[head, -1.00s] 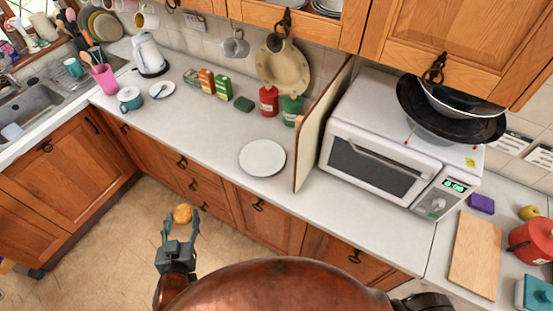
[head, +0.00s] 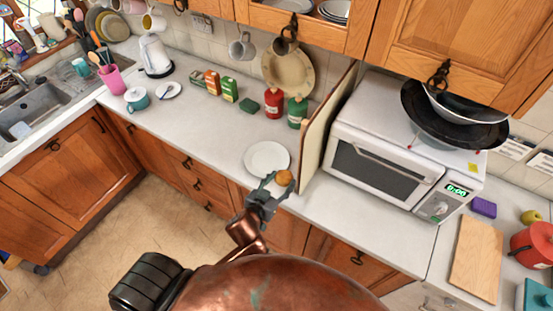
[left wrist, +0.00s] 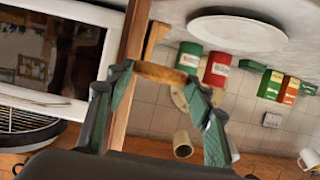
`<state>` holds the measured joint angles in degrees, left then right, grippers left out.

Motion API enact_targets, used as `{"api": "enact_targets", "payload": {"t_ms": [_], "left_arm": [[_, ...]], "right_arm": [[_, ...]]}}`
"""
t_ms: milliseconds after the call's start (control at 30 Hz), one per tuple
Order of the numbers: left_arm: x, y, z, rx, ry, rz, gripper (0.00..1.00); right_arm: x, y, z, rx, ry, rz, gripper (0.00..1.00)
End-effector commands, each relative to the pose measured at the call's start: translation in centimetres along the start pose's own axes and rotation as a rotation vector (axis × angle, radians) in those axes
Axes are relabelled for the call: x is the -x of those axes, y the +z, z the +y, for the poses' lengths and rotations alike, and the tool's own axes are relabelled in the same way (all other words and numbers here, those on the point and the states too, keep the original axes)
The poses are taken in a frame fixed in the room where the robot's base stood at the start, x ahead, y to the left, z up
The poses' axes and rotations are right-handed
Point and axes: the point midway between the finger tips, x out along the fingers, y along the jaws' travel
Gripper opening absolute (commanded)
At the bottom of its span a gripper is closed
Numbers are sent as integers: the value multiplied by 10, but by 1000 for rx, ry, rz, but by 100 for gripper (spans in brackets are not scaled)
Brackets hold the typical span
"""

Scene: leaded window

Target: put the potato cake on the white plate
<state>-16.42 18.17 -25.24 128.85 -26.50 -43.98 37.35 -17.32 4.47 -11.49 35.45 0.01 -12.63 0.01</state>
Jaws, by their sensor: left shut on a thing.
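The potato cake (head: 284,177) is a small round golden-brown piece. My left gripper (head: 275,182) is shut on it, with the cake between the fingertips. In the head view the cake appears over the front right edge of the white plate (head: 265,157), which lies bare on the counter. In the left wrist view the cake (left wrist: 160,73) spans the two fingertips, and the white plate (left wrist: 240,31) is apart from it. The cake's height above the counter is hard to tell. My right gripper is not in view.
A thin upright board (head: 325,130) stands just right of the plate, beside the white microwave (head: 385,165). Red (head: 273,104) and green (head: 297,112) canisters stand behind the plate. The counter (head: 205,130) left of the plate is clear.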

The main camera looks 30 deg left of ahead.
Motion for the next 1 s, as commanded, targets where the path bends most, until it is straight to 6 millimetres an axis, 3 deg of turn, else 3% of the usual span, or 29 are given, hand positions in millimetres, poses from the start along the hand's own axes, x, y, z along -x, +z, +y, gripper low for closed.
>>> {"api": "enact_targets", "payload": {"t_ms": [100, 200, 400, 567, 700, 1000], "left_arm": [[-47, -9, -43, -3, -17, 3, 24], [-77, -17, -79, 8, -36, 4, 24], [-108, -30, -127, 26, -71, 3, 24], [-119, -17, -138, 32, -80, -2, 24], [-128, 9, -138, 33, -80, -2, 24], [-139, 40, -137, 32, -80, -1, 24]], "right_arm": [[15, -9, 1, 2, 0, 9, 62], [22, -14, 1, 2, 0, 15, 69], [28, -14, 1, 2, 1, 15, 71], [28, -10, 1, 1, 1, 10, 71], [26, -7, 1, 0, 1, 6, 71], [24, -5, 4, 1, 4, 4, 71]]}}
